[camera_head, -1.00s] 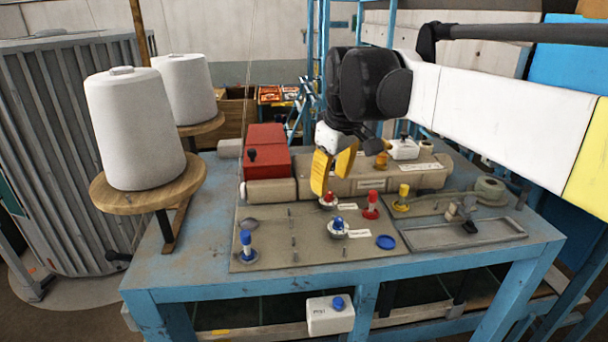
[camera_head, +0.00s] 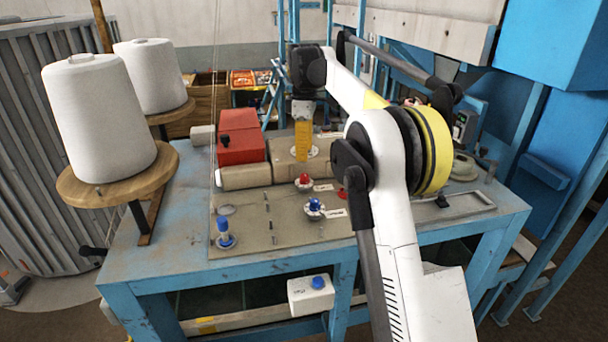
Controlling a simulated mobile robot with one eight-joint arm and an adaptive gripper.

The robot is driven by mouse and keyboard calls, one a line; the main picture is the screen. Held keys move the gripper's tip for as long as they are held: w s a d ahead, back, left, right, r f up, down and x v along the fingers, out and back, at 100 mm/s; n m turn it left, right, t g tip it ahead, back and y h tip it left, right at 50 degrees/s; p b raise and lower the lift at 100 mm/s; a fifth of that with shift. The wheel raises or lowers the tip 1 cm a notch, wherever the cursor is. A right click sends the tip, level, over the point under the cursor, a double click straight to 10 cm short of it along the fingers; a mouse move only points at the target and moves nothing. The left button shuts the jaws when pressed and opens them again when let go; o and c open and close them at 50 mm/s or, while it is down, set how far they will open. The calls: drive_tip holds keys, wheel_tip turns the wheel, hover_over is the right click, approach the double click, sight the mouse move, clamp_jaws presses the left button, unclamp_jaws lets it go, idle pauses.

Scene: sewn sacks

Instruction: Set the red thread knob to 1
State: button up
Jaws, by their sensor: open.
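The red thread knob (camera_head: 304,180) sits on a round white dial on the grey panel, with a small white label to its right. The dial's markings are too small to read. A blue knob (camera_head: 314,204) on a similar dial is nearer and slightly right. My gripper (camera_head: 303,158) points down with yellow fingers. In the picture its tips are just above and behind the red knob, apart from it, in front of the beige machine body. It is open and holds nothing visible. The fingers overlap from this side, so the gap between them is hidden.
Another red knob (camera_head: 342,194) is partly hidden behind my arm. A blue-topped post (camera_head: 223,233) stands at the panel's left. A red box (camera_head: 240,137) and white thread cones (camera_head: 98,118) are left of the gripper.

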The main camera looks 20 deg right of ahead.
sight(304, 175)
wheel_tip(304, 175, down, 8)
drive_tip(key=shift+f+p, duration=0.1)
drive_tip(key=shift+p, duration=0.6)
clamp_jaws()
